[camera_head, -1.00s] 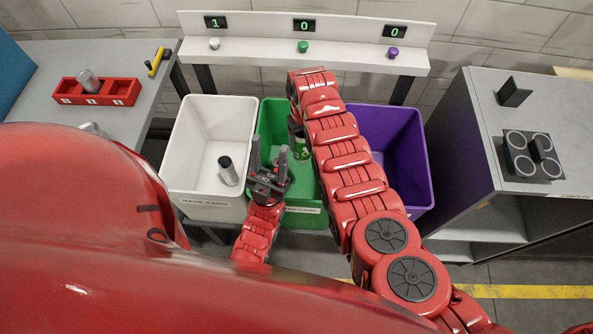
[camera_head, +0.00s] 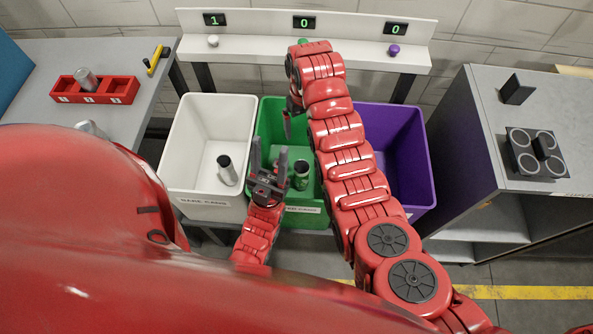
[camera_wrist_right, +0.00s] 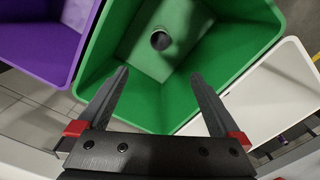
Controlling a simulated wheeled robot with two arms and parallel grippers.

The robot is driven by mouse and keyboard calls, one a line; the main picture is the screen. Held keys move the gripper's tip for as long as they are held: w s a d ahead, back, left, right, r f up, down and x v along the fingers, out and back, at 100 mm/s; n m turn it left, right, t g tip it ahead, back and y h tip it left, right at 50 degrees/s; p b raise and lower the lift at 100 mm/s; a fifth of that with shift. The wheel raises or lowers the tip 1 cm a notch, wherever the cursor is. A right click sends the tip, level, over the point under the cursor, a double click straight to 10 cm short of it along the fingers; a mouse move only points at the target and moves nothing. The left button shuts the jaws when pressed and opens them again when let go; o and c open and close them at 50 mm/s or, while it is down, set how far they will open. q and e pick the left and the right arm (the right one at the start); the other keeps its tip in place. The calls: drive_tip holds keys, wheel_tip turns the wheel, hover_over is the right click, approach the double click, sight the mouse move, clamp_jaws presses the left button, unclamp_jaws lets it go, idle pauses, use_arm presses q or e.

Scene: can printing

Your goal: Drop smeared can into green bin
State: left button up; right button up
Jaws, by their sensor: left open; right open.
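The can (camera_head: 301,175) is dark with a green band and lies inside the green bin (camera_head: 270,125). In the right wrist view, the can (camera_wrist_right: 160,40) shows as a dark round end in the bin. My right gripper (camera_head: 287,128) is open and empty above the bin, apart from the can; its spread fingers also show in the right wrist view (camera_wrist_right: 158,95). My left gripper (camera_head: 268,158) is open and empty, in front of the green bin with its fingers pointing up. Whether the can has a smear cannot be seen.
A white bin (camera_head: 195,115) with a can (camera_head: 227,170) inside stands left, a purple bin (camera_head: 410,140) right. Behind is a shelf (camera_head: 250,50) with buttons and displays reading 1, 0, 0. A red rack (camera_head: 118,90) holding a can (camera_head: 86,79) lies on the left table.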

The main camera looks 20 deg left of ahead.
wheel_tip(320, 180, up, 11)
drive_tip(key=p, duration=0.6)
drive_tip(key=shift+p, duration=0.3)
drive_tip(key=shift+w+f, duration=0.1)
